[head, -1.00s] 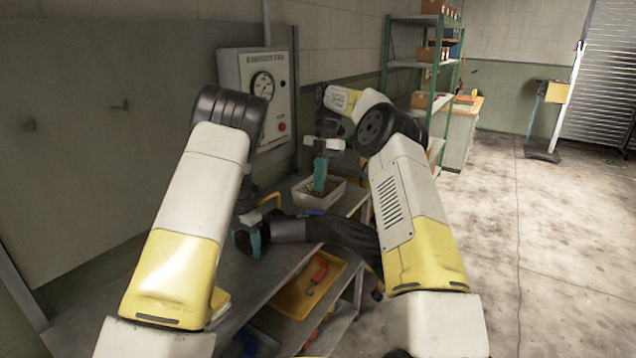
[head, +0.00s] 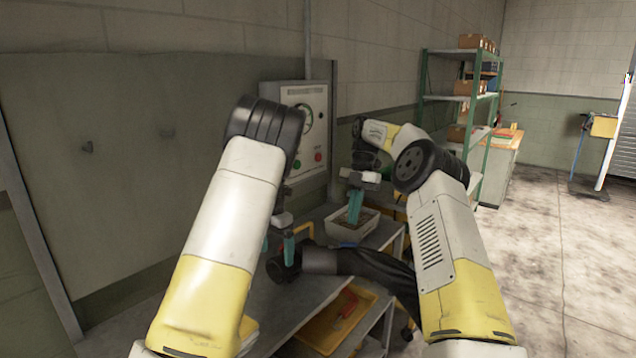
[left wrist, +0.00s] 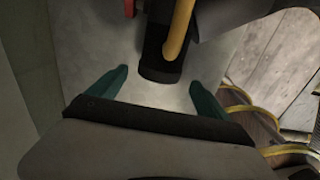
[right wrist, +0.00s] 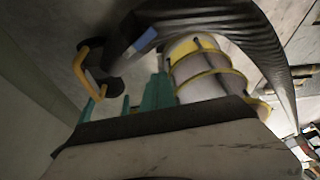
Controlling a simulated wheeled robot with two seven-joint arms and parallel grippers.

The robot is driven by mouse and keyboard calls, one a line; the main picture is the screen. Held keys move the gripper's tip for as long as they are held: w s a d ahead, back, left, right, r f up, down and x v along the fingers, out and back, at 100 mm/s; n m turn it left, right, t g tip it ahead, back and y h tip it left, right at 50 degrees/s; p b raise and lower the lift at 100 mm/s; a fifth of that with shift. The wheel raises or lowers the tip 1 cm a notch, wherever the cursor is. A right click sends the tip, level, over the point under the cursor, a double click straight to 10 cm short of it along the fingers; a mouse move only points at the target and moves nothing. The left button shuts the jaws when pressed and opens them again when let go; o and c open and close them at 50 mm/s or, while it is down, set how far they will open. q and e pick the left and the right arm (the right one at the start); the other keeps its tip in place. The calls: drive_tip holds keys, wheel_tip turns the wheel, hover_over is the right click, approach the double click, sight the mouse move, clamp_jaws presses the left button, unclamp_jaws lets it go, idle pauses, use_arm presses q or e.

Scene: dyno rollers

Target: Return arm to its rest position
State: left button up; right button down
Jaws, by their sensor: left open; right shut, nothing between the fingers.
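My left gripper (head: 288,248) is in front of the grey panel, above the shelf unit, by the black nozzle end (head: 283,268) of a ribbed hose. In the left wrist view my left gripper (left wrist: 157,95) has its two teal fingers spread. A black part with a yellow handle (left wrist: 176,35) shows beyond and between them; I see no grip on it. My right gripper (head: 355,207) has its teal fingers shut and empty, in front of or over a white bin (head: 350,232). In the right wrist view my right gripper (right wrist: 150,92) shows near the ribbed black hose (right wrist: 215,18).
A gauge box (head: 306,125) with a dial and buttons is behind the grippers. The hose runs below both arms. A yellow tray (head: 325,322) is on the lower shelf.

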use_arm(q)
wheel_tip(320, 180, up, 3)
drive_tip(key=shift+r, duration=0.15)
drive_tip(key=s+a+r+m+t+h, duration=0.2)
drive_tip(key=s+r+m+h, duration=0.1)
drive_tip(key=s+r+m, duration=1.15)
use_arm(e)
drive_tip(key=s+r+m+t+h, duration=0.1)
drive_tip(key=s+r+m+t, duration=0.4)
drive_tip(key=s+r+m, duration=0.95)
use_arm(q)
drive_tip(key=s+r+m+t, duration=0.1)
drive_tip(key=s+m+t, duration=0.1)
drive_tip(key=s+m, duration=0.5)
drive_tip(key=s+r+m+t, duration=0.2)
drive_tip(key=s+m, duration=0.5)
drive_tip(key=s, duration=0.6)
drive_tip(key=shift+r+y, duration=0.25)
drive_tip(key=shift+y, duration=0.15)
use_arm(e)
drive_tip(key=s+d+f+m+t, duration=0.1)
drive_tip(key=s+d+m+t, duration=0.1)
drive_tip(key=s+m, duration=0.5)
drive_tip(key=s+d+f+m+t+y, duration=0.1)
drive_tip(key=s+m, duration=0.7)
drive_tip(key=s, duration=0.8)
drive_tip(key=shift+d+f+t, duration=0.5)
drive_tip(key=shift+f+t, duration=0.2)
drive_tip(key=shift+f, duration=0.05)
